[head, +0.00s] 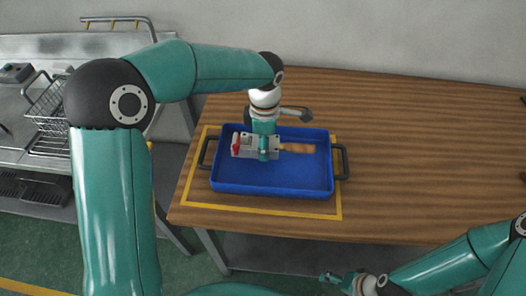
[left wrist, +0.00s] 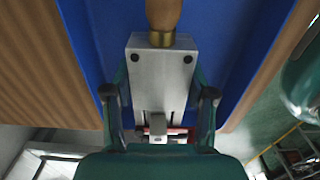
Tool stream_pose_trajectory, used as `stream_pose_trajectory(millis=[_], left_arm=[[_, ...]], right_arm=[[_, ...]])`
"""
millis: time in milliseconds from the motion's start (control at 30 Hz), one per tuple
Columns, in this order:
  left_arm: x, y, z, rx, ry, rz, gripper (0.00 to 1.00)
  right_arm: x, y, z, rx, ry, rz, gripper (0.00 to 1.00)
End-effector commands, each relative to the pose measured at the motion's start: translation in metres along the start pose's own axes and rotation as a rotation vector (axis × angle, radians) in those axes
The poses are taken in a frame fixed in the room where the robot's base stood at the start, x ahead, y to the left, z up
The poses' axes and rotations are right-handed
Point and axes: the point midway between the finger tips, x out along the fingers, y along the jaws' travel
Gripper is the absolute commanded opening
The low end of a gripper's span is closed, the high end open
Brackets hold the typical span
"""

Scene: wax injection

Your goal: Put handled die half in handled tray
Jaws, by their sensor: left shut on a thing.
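The handled die half (head: 244,144) is a grey metal block with a wooden handle and a red part at its left end. It is over the blue handled tray (head: 230,182), within its rim. I cannot tell whether it touches the tray floor. My left gripper (head: 265,152) is shut on the block from above. In the left wrist view the block (left wrist: 158,75) is between the two fingers of the left gripper (left wrist: 158,98), with the handle (left wrist: 163,14) pointing up. My right gripper (head: 346,281) is low at the bottom, off the table; its jaw state is unclear.
The tray sits inside a yellow outline (head: 270,210) on the wooden table (head: 430,150). The table right of the tray is largely clear. A metal counter (head: 60,50) with a wire basket (head: 50,105) stands at the left.

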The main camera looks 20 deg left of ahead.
Motion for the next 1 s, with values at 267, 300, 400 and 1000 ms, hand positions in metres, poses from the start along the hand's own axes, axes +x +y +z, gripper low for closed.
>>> stream_pose_trajectory(millis=[267, 300, 400, 1000], left_arm=[[0.034, 0.000, 0.000, 0.001, 0.001, -0.002, 0.00], [0.037, 0.000, 0.000, 0.001, 0.001, -0.001, 0.00], [0.039, 0.000, 0.000, 0.001, 0.000, 0.001, 0.00], [0.041, -0.001, 0.000, 0.001, 0.001, -0.002, 0.81]], right_arm=[[-0.003, -0.001, 0.000, 0.000, 0.000, 0.000, 0.85], [-0.003, -0.001, 0.000, 0.000, 0.000, 0.000, 0.85], [-0.003, -0.001, 0.000, 0.000, 0.000, 0.000, 0.85], [-0.001, 0.000, 0.000, 0.000, 0.000, 0.000, 0.85]])
